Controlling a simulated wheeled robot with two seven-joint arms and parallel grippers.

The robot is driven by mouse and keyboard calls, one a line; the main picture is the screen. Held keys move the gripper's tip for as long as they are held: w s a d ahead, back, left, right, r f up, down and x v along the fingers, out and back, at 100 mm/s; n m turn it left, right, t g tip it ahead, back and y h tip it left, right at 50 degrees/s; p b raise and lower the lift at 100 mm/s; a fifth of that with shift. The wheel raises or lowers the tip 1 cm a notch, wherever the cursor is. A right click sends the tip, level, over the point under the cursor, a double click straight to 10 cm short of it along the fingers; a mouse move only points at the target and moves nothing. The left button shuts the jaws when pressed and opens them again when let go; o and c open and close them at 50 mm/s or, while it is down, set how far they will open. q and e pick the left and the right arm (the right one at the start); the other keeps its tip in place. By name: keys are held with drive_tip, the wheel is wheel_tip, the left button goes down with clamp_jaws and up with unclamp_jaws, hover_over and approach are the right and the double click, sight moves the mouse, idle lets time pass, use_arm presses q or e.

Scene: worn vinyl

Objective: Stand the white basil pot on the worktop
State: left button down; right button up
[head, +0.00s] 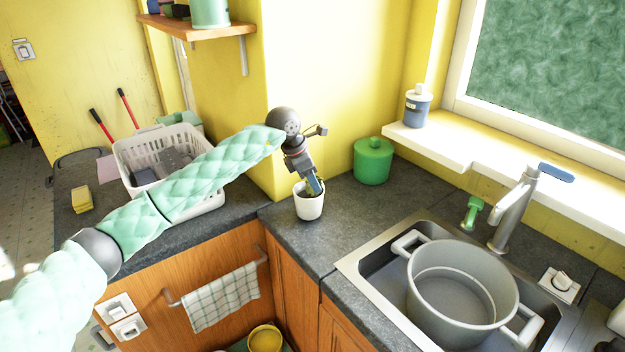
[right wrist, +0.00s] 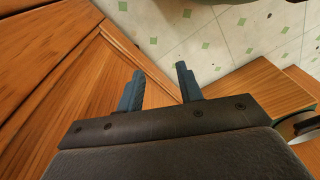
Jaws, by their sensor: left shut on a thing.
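The white basil pot (head: 309,206) is upright at the corner of the dark grey worktop (head: 352,206), near its front edge. I cannot tell whether its base touches the worktop. My left gripper (head: 315,186) reaches down from above and is shut on the pot at its rim. The fingers hide part of the pot's top, and I see little of any plant. My right gripper (right wrist: 160,90) shows in the right wrist view, open and empty, in front of wooden cabinet fronts and above the floor.
A green lidded jar (head: 373,161) stands to the right of the pot. A sink holds a large grey pot (head: 461,290). A towel (head: 222,297) hangs below.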

use_arm(q)
drive_tip(key=shift+f+b, duration=0.4)
idle(0.6)
drive_tip(key=c, duration=0.9)
unclamp_jaws()
drive_tip(key=shift+o, duration=0.2)
drive_tip(key=shift+f, duration=0.1)
drive_tip(key=shift+a+r, duration=0.1)
drive_tip(key=shift+r, duration=0.2)
drive_tip(key=v, duration=0.7)
idle(0.8)
drive_tip(key=shift+a+r+p, duration=0.1)
drive_tip(key=shift+r+p, duration=0.1)
drive_tip(key=shift+p, duration=0.1)
drive_tip(key=shift+a+r, duration=0.1)
